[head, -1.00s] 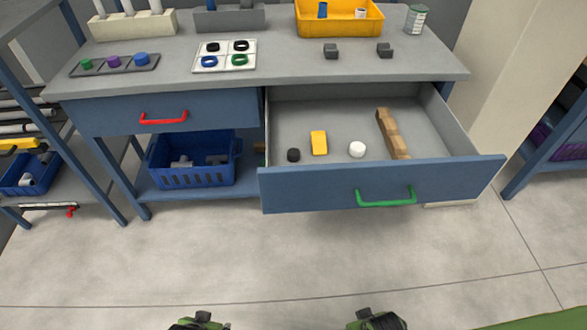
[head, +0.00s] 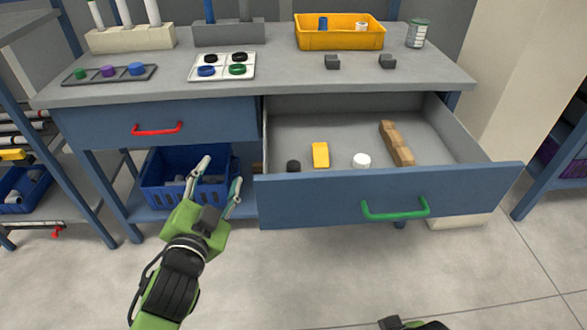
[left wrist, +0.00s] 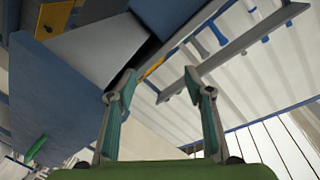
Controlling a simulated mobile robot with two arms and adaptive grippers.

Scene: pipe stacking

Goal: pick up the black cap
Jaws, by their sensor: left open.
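The black cap (head: 293,166) lies in the open drawer (head: 350,125), at its front left, partly hidden behind the front panel. My left gripper (head: 220,172) is open and empty, in front of the bench, left of the drawer front and apart from the cap. In the left wrist view its two fingers (left wrist: 160,80) stand apart with nothing between them; I cannot make out the cap there. Only a small part of my right arm shows at the bottom edge of the head view; its fingers do not show.
The drawer also holds a yellow block (head: 320,155), a white cap (head: 361,160) and a brown wooden piece (head: 396,143). The drawer front with its green handle (head: 395,213) sticks out. A blue crate (head: 160,190) stands on the shelf behind my left gripper.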

